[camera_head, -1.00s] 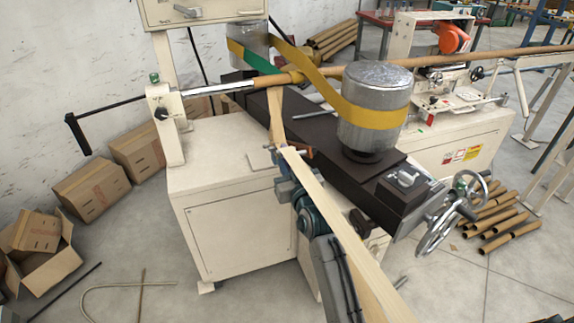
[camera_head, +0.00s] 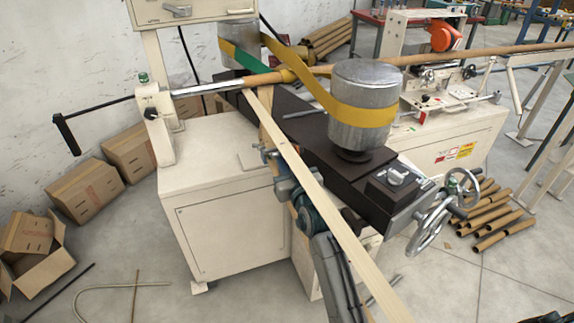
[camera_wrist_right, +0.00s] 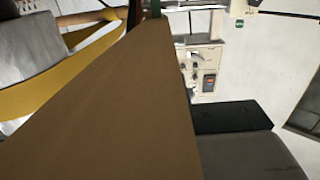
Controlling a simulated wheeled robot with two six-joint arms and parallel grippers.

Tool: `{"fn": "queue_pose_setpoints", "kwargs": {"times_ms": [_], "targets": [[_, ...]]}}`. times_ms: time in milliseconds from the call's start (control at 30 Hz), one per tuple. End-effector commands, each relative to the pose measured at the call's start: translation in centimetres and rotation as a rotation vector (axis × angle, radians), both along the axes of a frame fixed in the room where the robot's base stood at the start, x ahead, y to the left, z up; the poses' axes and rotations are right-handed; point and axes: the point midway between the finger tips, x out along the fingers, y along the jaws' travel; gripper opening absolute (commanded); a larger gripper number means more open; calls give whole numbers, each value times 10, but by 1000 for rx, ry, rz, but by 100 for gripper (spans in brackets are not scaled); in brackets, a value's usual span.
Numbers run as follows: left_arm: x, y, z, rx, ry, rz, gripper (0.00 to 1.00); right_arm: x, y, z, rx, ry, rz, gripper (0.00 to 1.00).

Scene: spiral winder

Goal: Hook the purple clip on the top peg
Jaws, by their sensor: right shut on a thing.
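No purple clip and no peg can be made out in these views. A long pale tan strip (camera_head: 335,224) runs from the bottom of the head view up to the brown tube on the winder's shaft. My right gripper (camera_head: 268,156) is beside the strip, below the shaft and close to the machine's cream cabinet. It is shut on the strip, though the strip hides most of its fingers. In the right wrist view the strip (camera_wrist_right: 110,100) fills the middle, very close, with a dark finger part (camera_wrist_right: 235,118) at its right. My left gripper is not in view.
The winder's cream cabinet (camera_head: 230,235) stands below the shaft (camera_head: 208,89). A yellow belt (camera_head: 310,82) wraps two metal drums, the nearer (camera_head: 362,140) on a dark beam. A handwheel (camera_head: 428,228) juts out at right. Cardboard boxes (camera_head: 85,190) and tubes (camera_head: 485,215) lie on the floor.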

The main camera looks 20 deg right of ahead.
Motion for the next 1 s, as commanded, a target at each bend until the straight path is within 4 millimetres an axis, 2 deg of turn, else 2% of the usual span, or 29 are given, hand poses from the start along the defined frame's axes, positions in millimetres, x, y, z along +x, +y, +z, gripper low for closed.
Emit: {"fn": "queue_pose_setpoints", "kwargs": {"times_ms": [367,400,500,1000], "targets": [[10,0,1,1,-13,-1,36,0,0,0,0,-1,0,0],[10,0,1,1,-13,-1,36,0,0,0,0,-1,0,22],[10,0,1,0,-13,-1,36,0,0,0,0,-1,0,39],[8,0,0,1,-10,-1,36,0,-1,1,-3,-2,-1,39]]}}
